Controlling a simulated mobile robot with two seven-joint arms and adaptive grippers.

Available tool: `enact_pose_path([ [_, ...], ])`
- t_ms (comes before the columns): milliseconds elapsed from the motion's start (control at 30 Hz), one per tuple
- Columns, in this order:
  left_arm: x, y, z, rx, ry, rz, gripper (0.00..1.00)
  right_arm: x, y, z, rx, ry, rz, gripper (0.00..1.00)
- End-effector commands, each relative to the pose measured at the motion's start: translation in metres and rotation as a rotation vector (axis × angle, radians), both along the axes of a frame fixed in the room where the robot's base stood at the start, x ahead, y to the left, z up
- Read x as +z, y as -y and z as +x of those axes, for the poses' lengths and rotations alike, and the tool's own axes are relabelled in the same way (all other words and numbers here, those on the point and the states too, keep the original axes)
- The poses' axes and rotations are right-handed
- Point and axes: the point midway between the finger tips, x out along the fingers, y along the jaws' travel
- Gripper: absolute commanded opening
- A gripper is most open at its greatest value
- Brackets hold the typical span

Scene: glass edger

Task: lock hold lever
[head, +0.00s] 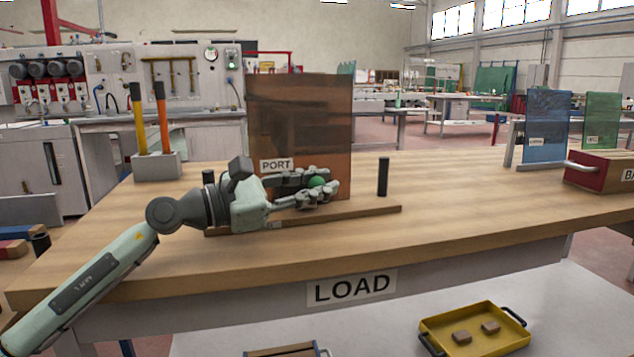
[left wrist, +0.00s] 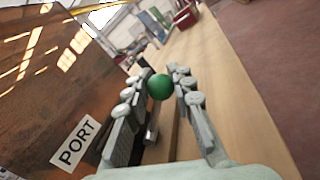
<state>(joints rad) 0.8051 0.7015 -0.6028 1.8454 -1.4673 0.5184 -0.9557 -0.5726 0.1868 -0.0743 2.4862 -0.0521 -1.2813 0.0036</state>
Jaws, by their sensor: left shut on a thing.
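The hold lever shows as a green ball knob (head: 317,182) in front of the brown glass pane (head: 300,115) labelled PORT. My left gripper (head: 328,188) reaches in from the left with its fingers on both sides of the knob, shut on it. In the left wrist view the green knob (left wrist: 160,87) sits between the fingertips (left wrist: 169,84), with a short metal piece below it. The rest of the lever is hidden by the fingers. The pane stands upright in a wooden rail (head: 370,212) on the bench. My right gripper is not in view.
A black post (head: 383,177) stands right of the pane. A holder (head: 158,166) with orange and yellow handled tools is at the left. Blue (head: 543,130) and green panes stand at the right beside a red-ended box (head: 600,170). A yellow tray (head: 475,335) lies below the LOAD edge.

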Motion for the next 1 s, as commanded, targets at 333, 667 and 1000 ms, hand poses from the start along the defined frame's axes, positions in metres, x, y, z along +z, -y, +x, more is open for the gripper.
enact_pose_path([
  [333, -0.003, -0.001, 0.001, 0.001, -0.006, 0.003, 0.46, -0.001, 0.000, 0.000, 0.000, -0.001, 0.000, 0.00],
  [667, -0.001, -0.005, -0.001, 0.003, -0.002, 0.000, 0.46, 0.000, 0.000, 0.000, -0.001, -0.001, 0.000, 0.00],
  [1000, -0.006, -0.058, -0.034, 0.005, -0.006, 0.004, 0.46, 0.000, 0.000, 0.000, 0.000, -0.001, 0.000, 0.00],
])
